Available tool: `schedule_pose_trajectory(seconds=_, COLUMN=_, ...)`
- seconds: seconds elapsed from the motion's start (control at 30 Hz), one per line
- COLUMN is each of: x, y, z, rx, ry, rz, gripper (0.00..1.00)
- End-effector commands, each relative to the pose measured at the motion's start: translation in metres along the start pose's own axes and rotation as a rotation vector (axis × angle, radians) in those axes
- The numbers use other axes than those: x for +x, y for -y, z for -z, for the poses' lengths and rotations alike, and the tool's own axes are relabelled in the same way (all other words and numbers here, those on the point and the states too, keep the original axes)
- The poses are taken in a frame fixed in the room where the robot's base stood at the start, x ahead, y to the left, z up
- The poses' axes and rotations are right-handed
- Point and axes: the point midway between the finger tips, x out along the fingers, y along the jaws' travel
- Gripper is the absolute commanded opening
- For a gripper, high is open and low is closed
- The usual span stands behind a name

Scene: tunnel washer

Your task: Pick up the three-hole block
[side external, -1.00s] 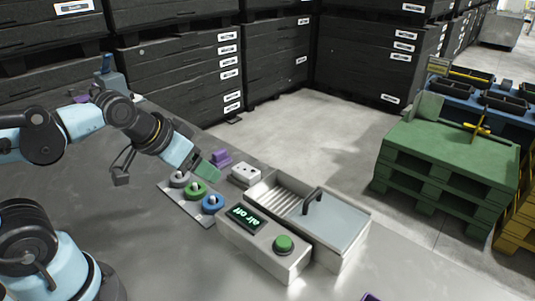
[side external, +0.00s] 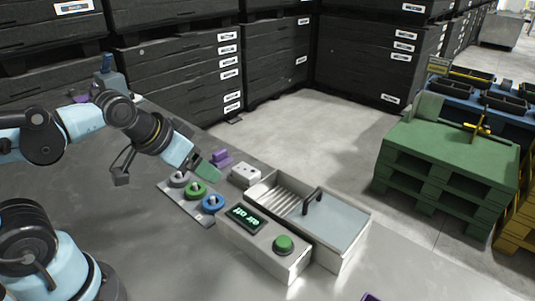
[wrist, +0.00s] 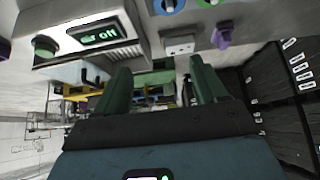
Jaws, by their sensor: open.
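The three-hole block (side external: 245,175) is a small white block with dark holes in its top. It sits on the grey bench between the purple piece and the washer box. In the wrist view the block (wrist: 180,44) shows near the top, beyond the fingertips. My gripper (side external: 208,171) is open and empty, with green fingers, above the bench and left of the block. In the wrist view the gripper (wrist: 163,78) has its two green fingers spread wide, with nothing between them. The fingers are apart from the block.
A purple piece (side external: 222,158) stands just behind the gripper. A plate with grey, green and blue rings (side external: 195,190) lies below it. The control box (side external: 265,242) reads "air off" and has a green button.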

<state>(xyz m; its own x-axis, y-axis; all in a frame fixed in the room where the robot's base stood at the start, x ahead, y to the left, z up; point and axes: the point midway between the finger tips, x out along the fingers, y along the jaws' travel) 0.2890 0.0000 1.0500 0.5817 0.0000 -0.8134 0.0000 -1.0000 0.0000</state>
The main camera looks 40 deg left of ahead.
Motion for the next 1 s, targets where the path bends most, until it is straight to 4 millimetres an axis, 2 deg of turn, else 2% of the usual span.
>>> schedule_pose_trajectory(seconds=0.13, x=0.000, y=0.000, z=0.000, rx=0.000, ry=0.000, rz=0.000, gripper=0.71)
schedule_pose_trajectory(seconds=0.3, x=0.000, y=0.000, z=0.000, rx=0.000, ry=0.000, rz=0.000, gripper=0.97)
schedule_pose_trajectory(seconds=0.33, x=0.000, y=0.000, z=0.000, rx=0.000, ry=0.000, rz=0.000, gripper=1.00)
schedule_pose_trajectory(seconds=0.57, x=0.000, y=0.000, z=0.001, rx=0.000, ry=0.003, rz=0.000, gripper=1.00)
schedule_pose_trajectory(seconds=0.67, x=-0.001, y=0.001, z=0.008, rx=0.000, ry=0.021, rz=0.003, gripper=1.00)
schedule_pose_trajectory(seconds=1.0, x=0.007, y=0.013, z=0.066, rx=0.003, ry=0.220, rz=0.015, gripper=1.00)
